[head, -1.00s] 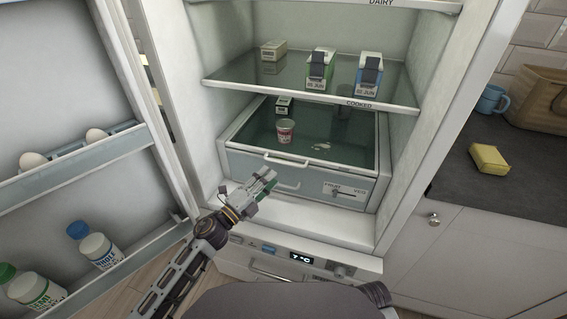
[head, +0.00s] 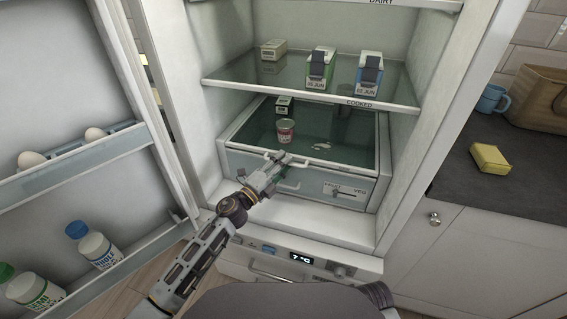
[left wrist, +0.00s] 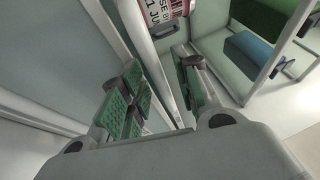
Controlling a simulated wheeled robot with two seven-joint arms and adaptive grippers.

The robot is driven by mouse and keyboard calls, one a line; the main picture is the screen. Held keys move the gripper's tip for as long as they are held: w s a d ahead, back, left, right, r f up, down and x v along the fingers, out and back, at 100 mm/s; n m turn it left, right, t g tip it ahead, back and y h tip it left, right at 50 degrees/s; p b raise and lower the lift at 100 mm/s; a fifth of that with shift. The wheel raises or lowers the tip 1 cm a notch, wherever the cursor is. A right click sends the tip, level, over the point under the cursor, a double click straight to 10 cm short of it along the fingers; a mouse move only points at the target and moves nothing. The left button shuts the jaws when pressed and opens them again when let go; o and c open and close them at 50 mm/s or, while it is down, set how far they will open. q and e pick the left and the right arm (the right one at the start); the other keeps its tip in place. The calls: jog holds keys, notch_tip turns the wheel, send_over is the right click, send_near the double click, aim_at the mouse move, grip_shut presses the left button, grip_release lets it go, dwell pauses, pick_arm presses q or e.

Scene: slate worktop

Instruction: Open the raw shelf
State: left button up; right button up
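The raw shelf is taken to be the low glass shelf (head: 345,138) under the one marked COOKED; its own label is not readable. It sits inside the fridge, above the drawer, with a pale bar handle (head: 302,163) on its front rim. My left gripper (head: 279,162) is at the handle's left part and covers some of it. In the left wrist view the green-padded fingers (left wrist: 160,92) are apart, with a pale bar or rim (left wrist: 152,50) running between them. Contact cannot be told. My right gripper is not in view.
A red-and-white cup (head: 285,131) and a small carton (head: 284,105) stand on the low shelf. A drawer (head: 345,190) with a slider lies below. The cooked shelf (head: 225,85) holds several cartons. The open fridge door (head: 60,80) with eggs and bottles is at left.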

pick_arm(q)
jog(key=shift+w+d, duration=0.2)
jog(key=shift+r, duration=0.1)
grip_shut()
